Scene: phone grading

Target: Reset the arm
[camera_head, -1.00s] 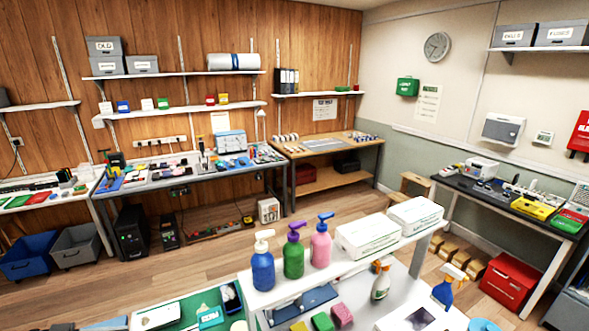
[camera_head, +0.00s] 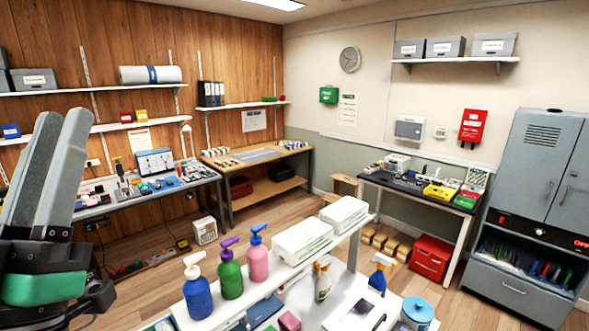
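My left gripper (camera_head: 62,125) is in the head view at the far left. Its two grey fingers point up, above a dark body with a green part. The fingers lie close side by side at this angle, so I cannot tell whether a gap is between them. No object shows between the fingertips. The gripper appears in front of the wall workbench (camera_head: 92,212) and hides part of it. My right gripper is not in view.
A near white shelf (camera_head: 350,238) carries blue, green and pink pump bottles (camera_head: 230,278) and two white boxes (camera_head: 303,240). A grey cabinet (camera_head: 555,150) stands at the right. A red drawer box (camera_head: 432,258) sits on the floor. Open floor lies in the middle.

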